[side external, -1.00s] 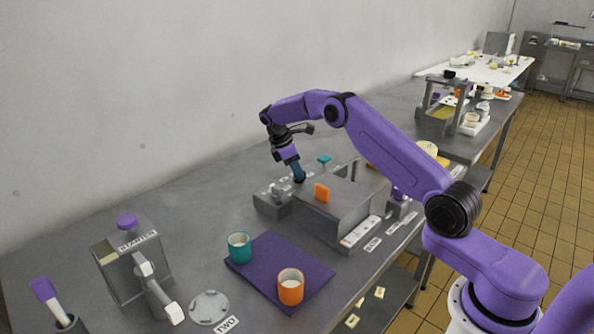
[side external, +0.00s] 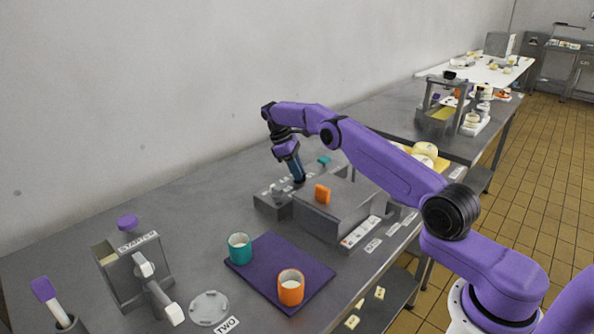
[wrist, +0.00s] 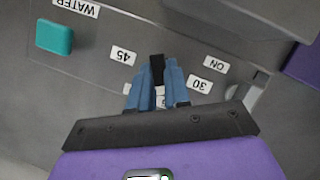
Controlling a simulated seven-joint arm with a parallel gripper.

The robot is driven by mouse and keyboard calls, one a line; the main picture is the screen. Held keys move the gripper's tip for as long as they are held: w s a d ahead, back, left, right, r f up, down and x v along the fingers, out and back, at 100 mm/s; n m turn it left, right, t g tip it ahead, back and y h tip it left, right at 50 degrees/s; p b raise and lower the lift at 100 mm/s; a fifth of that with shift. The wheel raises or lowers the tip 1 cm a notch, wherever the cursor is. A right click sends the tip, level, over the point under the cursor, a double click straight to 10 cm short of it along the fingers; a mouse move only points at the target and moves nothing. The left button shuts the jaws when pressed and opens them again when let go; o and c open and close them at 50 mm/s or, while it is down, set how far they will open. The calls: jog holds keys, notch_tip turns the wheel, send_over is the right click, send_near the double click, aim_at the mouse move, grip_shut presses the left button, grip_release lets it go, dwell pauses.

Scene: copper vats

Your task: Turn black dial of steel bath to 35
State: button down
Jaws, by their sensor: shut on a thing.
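My gripper (wrist: 158,88) shows in the wrist view with its blue fingers closed on the black dial (wrist: 157,66) on the grey panel. The label 45 (wrist: 123,56) lies to the left of the dial and the label 30 (wrist: 200,85) to its right. A pale label between the fingers is mostly covered, so I cannot read it. In the side external view, my gripper (side external: 299,180) points down onto the control panel behind the steel bath (side external: 335,220). The dial is hidden there.
A teal knob (wrist: 54,37) is near the WATER label, and an ON label (wrist: 215,65) is to the right. An orange handle (side external: 322,194) stands on the bath.

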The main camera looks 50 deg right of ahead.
jog(key=c, duration=1.1)
grip_release()
jog(key=shift+r, duration=1.55)
jog(key=s+a+r, duration=0.1)
jog(key=s+r, duration=0.2)
jog(key=s, duration=0.1)
jog(key=s+a+r, duration=0.1)
jog(key=s+r, duration=0.2)
jog(key=s, duration=0.2)
jog(key=s+a+r, duration=0.1)
jog(key=s+r, duration=0.3)
jog(key=shift+s+a, duration=0.15)
jog(key=shift+s, duration=0.15)
